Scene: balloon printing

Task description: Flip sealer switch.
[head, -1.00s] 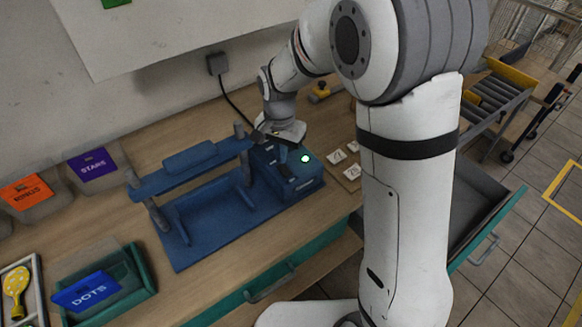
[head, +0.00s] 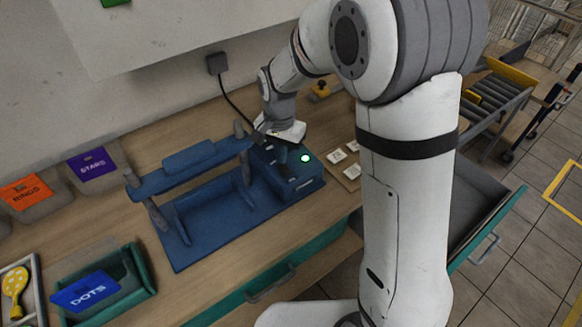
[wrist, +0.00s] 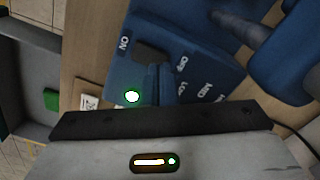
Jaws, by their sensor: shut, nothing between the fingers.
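The blue sealer (head: 215,215) stands on the wooden bench, with its control box (head: 295,180) at its right end. A round green light (head: 305,158) glows on the box. In the wrist view the black switch (wrist: 152,53) lies between the ON label (wrist: 124,43) and the OFF label (wrist: 182,63). My gripper (wrist: 160,72) is shut and empty, its fingertips right by the switch; I cannot tell whether they touch it. The fingers partly cover the panel, and which way the switch is tipped is unclear. In the head view my gripper (head: 277,143) is over the control box.
White cards (head: 345,160) lie right of the sealer. Bins labelled RINGS (head: 28,195) and STARS (head: 92,165) stand at the left, with a green tray (head: 140,285) holding a DOTS piece (head: 85,292). A cable runs from a wall box (head: 216,64). An open drawer (head: 500,215) is at right.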

